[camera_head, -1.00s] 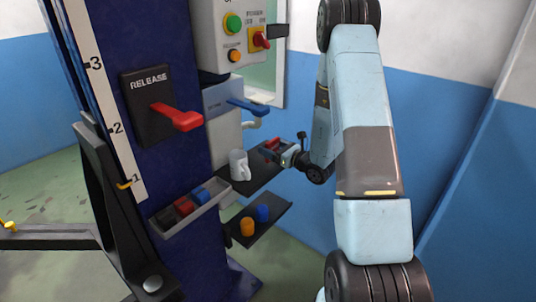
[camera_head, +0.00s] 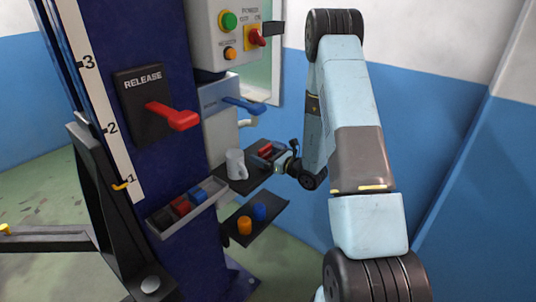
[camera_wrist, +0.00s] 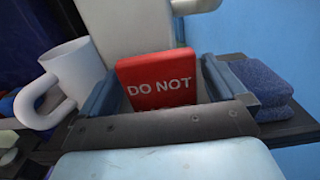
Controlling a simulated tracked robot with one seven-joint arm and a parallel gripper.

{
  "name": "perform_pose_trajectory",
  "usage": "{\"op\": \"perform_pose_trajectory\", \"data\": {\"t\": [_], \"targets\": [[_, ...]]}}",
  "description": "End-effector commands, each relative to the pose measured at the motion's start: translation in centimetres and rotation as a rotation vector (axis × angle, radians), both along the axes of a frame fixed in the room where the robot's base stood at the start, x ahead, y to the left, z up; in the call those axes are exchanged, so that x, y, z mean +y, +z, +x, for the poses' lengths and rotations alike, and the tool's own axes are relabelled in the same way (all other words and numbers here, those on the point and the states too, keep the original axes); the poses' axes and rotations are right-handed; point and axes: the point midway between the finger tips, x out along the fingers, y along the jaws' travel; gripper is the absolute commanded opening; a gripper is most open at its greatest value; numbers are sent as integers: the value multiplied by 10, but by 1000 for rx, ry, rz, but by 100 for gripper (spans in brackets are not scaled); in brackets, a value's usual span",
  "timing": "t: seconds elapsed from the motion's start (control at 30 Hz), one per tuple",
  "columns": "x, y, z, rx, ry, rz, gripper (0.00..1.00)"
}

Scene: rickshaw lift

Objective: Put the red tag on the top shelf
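The red tag (camera_wrist: 158,82), lettered "DO NOT", sits above the upper dark shelf (camera_head: 240,185), close to the pale housing behind it. It also shows small in the head view (camera_head: 265,151). My gripper (camera_wrist: 166,62) is at the shelf with one finger on each side of the tag. The fingers look spread, with a narrow gap at the tag's right edge; the left finger overlaps its left edge in the picture. The tag's lower edge is hidden behind my gripper, so I cannot tell whether it touches the shelf.
A white mug (camera_head: 236,164) stands left of the tag. Folded blue cloths (camera_wrist: 262,88) lie to its right. A lower shelf (camera_head: 265,227) holds an orange and a blue cylinder. A grey tray (camera_head: 207,202) with coloured blocks and a red release lever (camera_head: 178,117) are left.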

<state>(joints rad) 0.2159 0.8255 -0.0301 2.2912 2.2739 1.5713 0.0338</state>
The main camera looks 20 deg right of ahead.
Motion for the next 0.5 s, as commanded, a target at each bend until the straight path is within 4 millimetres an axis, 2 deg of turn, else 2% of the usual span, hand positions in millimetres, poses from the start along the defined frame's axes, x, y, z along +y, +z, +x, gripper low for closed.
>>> {"op": "perform_pose_trajectory", "data": {"t": [0.3, 0.5], "targets": [[-2, 2, 0, 0, -2, 0, 100], [-18, 1, -20, 1, -6, 0, 100]]}}
